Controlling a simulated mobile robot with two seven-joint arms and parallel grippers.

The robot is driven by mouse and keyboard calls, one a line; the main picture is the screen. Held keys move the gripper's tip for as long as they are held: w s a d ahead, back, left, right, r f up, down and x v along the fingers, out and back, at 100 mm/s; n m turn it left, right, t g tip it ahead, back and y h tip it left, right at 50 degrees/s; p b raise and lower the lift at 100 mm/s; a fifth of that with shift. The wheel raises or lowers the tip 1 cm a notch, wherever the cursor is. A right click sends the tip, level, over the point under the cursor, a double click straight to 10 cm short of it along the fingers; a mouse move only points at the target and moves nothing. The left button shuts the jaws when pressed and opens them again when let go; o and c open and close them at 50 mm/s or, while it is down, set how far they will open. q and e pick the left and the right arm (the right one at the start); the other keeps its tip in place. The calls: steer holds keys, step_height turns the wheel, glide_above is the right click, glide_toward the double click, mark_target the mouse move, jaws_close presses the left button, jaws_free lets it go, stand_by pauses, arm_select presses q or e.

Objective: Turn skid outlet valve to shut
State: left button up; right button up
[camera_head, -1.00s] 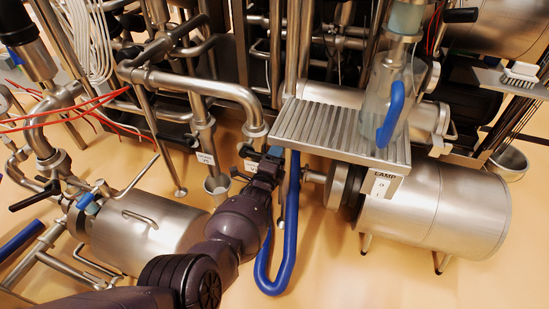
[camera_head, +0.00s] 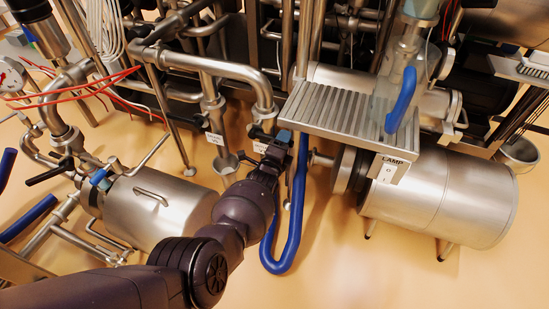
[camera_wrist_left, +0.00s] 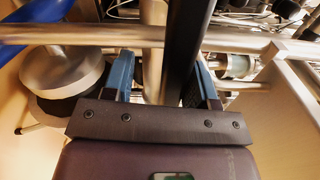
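A pipe bend (camera_head: 262,92) comes down at centre to a valve fitting with a small black handle (camera_head: 262,133) and a white label (camera_head: 260,148); the label is too small to read. I cannot tell for certain that this is the skid outlet valve. My left gripper (camera_head: 277,146) is at this fitting, hiding part of it. In the left wrist view its blue fingers (camera_wrist_left: 165,78) are apart. A black bar (camera_wrist_left: 187,45) and a steel pipe (camera_wrist_left: 153,45) show between them, with gaps to the fingers. Contact cannot be told. My right gripper is not in view.
A blue hose (camera_head: 297,215) hangs just right of the gripper. A ribbed steel shelf (camera_head: 345,110) and a horizontal steel tank (camera_head: 440,200) stand to the right. A smaller steel vessel (camera_head: 150,215) lies left of the arm.

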arm_select(q)
steer(key=p+v, duration=0.4)
steer(key=v, duration=0.5)
steer(key=shift+s, duration=0.2)
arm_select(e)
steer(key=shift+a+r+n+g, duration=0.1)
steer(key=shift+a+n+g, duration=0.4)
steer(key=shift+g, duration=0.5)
arm_select(q)
steer(key=shift+a, duration=0.1)
